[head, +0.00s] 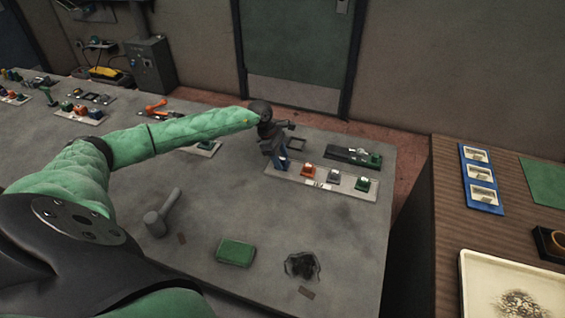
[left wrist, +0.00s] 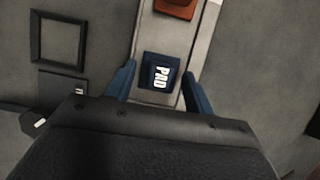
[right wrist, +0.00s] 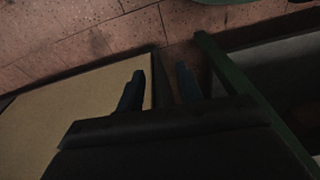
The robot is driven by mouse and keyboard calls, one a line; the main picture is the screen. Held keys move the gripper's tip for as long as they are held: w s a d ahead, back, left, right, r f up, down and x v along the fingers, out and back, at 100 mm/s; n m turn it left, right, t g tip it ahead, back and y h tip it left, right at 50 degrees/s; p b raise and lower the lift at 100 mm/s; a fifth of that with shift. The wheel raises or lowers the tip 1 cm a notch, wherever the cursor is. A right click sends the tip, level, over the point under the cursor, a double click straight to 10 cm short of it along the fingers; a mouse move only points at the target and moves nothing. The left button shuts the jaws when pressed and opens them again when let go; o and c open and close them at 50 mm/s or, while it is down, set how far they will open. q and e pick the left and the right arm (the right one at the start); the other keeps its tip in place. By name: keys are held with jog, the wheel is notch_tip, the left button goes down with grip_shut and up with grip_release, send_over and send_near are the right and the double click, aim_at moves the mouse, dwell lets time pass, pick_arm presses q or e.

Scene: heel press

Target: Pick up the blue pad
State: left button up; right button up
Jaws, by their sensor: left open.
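The blue pad (left wrist: 160,73) shows in the left wrist view as a dark blue block with white "PAD" lettering, on a pale strip (left wrist: 150,35). My left gripper (left wrist: 158,78) is open, with one blue finger on each side of the pad in that view. Whether the fingers touch it I cannot tell. In the head view my left gripper (head: 281,160) is over the left end of the pale strip and mostly hides the pad. My right gripper (right wrist: 161,76) shows in the right wrist view with its fingers apart and nothing between them.
An orange block (head: 308,171), a grey block (head: 334,176) and a green block (head: 362,184) share the strip. A black frame (head: 297,144) and a dark tray (head: 346,156) lie behind it. A mallet (head: 160,215) and a green block (head: 236,252) lie nearer.

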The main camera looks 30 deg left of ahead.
pick_arm(q)
jog(key=c, duration=1.1)
jog(key=shift+r, duration=0.1)
